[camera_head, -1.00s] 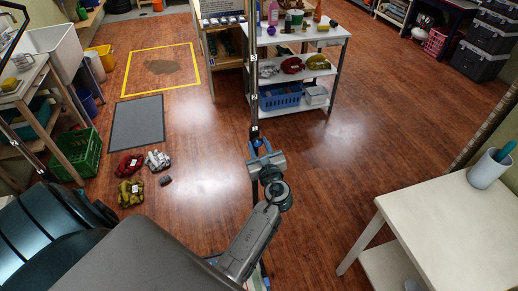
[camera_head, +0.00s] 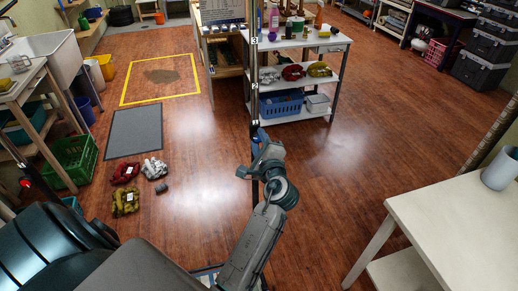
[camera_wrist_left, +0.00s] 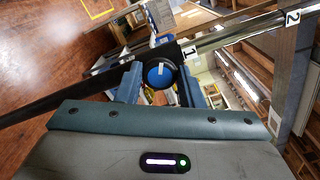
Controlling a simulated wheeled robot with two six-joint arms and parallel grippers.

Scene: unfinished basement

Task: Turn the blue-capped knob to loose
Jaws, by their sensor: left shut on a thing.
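A thin upright post (camera_head: 255,75) with number labels stands in the middle of the head view. In the left wrist view the post (camera_wrist_left: 232,36) runs slantwise, with labels 1 and 2. The blue-capped knob (camera_wrist_left: 159,74) sits on a black block on this post near label 1; its cap carries a white mark. My left gripper (camera_head: 260,142) is at the post. In the left wrist view my left gripper (camera_wrist_left: 160,84) has one finger on each side of the knob and is shut on it. The knob is not clear in the head view. My right gripper is not in view.
A white shelf unit (camera_head: 290,118) with bottles and a blue basket stands behind the post. A pale table (camera_head: 440,215) with a cup (camera_head: 500,168) is at the right. Gloves and a green crate (camera_head: 75,158) lie at the left. The wooden floor between is mostly clear.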

